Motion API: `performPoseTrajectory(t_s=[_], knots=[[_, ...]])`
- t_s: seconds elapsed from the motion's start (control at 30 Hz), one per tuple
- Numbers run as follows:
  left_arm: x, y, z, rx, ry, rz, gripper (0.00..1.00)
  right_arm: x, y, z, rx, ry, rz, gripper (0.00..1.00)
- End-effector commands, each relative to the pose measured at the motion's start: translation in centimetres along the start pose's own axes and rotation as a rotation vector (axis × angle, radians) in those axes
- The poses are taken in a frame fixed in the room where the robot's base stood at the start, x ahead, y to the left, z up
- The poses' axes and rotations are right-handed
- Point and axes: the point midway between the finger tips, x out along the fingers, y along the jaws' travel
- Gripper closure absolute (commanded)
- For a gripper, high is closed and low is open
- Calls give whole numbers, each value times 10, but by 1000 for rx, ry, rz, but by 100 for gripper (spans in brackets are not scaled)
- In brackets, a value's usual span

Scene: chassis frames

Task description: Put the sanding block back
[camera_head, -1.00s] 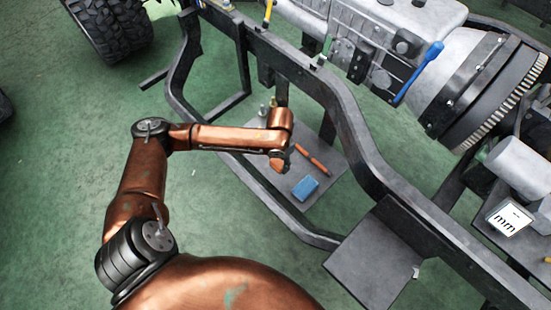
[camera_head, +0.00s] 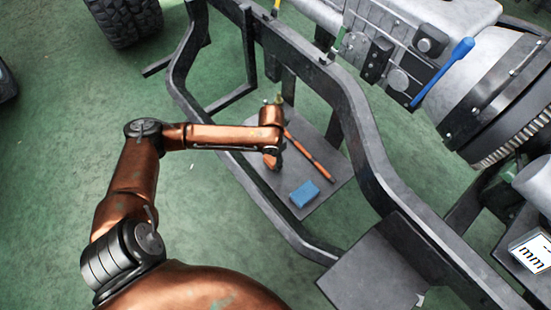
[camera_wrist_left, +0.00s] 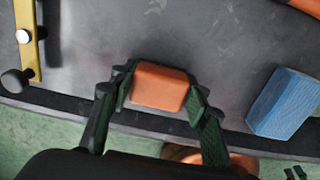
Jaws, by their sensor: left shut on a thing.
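An orange block (camera_wrist_left: 160,86), which looks like the sanding block, sits between the dark fingers of my left gripper (camera_wrist_left: 160,92) in the left wrist view. The fingers are shut on its two sides. The block is over or on the grey shelf plate (camera_wrist_left: 100,40), near its dark rim; I cannot tell if it touches. In the head view my left gripper (camera_head: 271,160) is low over the same shelf plate (camera_head: 284,186), its fingers mostly hidden by the wrist. My right gripper is not in view.
A blue block (camera_head: 304,193) lies on the plate to the right; it also shows in the wrist view (camera_wrist_left: 285,102). An orange stick-like tool (camera_head: 312,157) lies behind it. A yellow piece (camera_wrist_left: 28,40) is at the wrist view's left. Dark frame rails (camera_head: 350,110) border the shelf.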

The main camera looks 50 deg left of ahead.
Motion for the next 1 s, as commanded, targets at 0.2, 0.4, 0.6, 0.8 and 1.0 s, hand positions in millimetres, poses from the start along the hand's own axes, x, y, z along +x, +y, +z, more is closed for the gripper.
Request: performPoseTrajectory(t_s=[0.2, 0.4, 0.6, 0.8, 1.0], knots=[[3, 0, 1, 0, -5, 1, 80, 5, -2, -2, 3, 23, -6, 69], [5, 0, 1, 0, -4, 1, 80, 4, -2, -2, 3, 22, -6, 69], [6, 0, 1, 0, -4, 0, 48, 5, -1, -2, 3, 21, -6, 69], [6, 0, 1, 0, -4, 0, 40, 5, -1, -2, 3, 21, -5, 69], [6, 0, 1, 0, -4, 0, 40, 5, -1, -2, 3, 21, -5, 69]])
